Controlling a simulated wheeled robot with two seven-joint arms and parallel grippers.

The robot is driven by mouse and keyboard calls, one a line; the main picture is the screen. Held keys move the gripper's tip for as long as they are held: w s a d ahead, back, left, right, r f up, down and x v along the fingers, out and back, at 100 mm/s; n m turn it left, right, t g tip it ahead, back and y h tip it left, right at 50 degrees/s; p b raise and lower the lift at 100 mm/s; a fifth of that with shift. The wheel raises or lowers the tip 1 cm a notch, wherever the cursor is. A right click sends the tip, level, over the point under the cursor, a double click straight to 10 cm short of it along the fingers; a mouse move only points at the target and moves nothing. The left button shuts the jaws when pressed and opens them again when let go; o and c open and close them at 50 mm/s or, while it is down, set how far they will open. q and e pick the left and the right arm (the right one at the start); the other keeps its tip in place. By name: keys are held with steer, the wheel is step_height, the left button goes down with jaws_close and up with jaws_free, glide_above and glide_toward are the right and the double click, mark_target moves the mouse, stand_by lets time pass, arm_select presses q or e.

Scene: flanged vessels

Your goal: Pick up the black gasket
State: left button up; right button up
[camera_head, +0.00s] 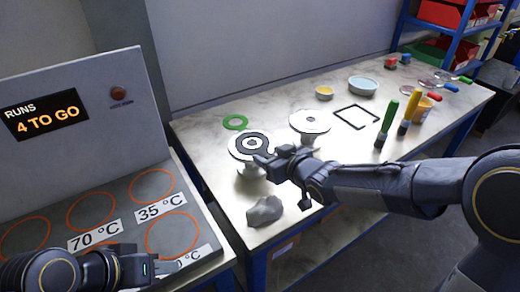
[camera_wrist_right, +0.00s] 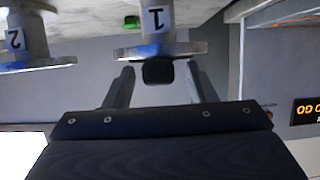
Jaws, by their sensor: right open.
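The black gasket (camera_head: 251,143) is a dark ring lying on the white round flange of the left vessel (camera_head: 235,151). In the right wrist view, which is upside down, a dark rounded piece (camera_wrist_right: 157,72) shows at the edge of the flange of the vessel labelled 1 (camera_wrist_right: 158,50). It looks like part of the gasket. My right gripper (camera_head: 262,160) is at the near edge of that flange. Its open fingers (camera_wrist_right: 160,76) stand on either side of the dark piece, apart from it. My left gripper (camera_head: 165,267) is low at the left, over the heater panel; its jaw gap is unclear.
A second flanged vessel (camera_head: 310,122) stands to the right; its label 2 shows in the wrist view (camera_wrist_right: 14,40). A green ring (camera_head: 235,122), a black square frame (camera_head: 355,117), a grey lump (camera_head: 265,211) and upright tools (camera_head: 387,122) are on the table. The heater panel (camera_head: 105,205) is at left.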

steer(key=c, duration=1)
steer(key=shift+r, duration=0.1)
steer(key=shift+c, duration=0.2)
